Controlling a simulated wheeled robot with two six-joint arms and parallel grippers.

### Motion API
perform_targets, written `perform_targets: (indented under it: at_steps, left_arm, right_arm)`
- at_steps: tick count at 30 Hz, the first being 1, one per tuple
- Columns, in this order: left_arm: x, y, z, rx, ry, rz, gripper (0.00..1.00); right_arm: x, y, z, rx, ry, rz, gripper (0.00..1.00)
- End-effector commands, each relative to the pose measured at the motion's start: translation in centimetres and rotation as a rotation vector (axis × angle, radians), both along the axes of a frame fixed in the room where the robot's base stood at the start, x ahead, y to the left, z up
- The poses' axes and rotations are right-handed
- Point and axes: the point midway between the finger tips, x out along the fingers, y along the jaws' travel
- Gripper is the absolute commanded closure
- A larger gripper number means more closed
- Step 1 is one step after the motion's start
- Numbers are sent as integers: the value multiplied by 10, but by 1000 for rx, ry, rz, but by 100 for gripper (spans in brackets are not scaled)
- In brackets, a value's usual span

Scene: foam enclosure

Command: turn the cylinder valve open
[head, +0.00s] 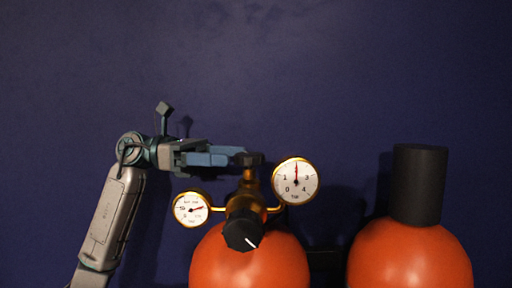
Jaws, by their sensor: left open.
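An orange cylinder (250,266) stands at the lower centre, with a brass valve and regulator body (250,187) on top. A black knob (241,230) with a white mark faces me at the front of the brass body. My left gripper (248,159) reaches in from the left, level, its blue-grey fingers open at the top of the brass stem. A small dark piece shows at the fingertips; I cannot tell whether it is the valve's handle or the finger ends, nor whether they touch. My right gripper is not in view.
A small gauge (191,209) sits left of the brass body and a larger gauge (295,181) right of it, close to my fingers. A second orange cylinder (410,257) with a black cap (419,184) stands at right. A dark blue wall (330,70) is behind; the space above is clear.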

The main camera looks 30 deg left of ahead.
Motion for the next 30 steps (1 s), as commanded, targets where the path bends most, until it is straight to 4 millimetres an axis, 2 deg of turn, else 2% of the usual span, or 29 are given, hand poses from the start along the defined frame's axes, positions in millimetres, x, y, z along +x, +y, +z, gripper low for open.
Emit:
perform_targets:
  at_steps: [1, 3, 9, 15, 24, 30]
  left_arm:
    - [1, -12, 5, -2, -1, -5, 30]
    - [5, -24, 5, -3, -1, -4, 30]
    - [11, -53, 4, -3, -1, -3, 30]
    - [13, -65, 2, -2, 1, 0, 30]
    - [14, -66, 1, -2, 1, 1, 30]
    - [14, -66, 1, -2, 1, 1, 69]
  right_arm:
    - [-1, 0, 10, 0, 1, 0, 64]
    - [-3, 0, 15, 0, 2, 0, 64]
    - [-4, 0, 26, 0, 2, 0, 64]
    - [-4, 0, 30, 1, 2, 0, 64]
    - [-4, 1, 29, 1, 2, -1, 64]
    - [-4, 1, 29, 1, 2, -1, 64]
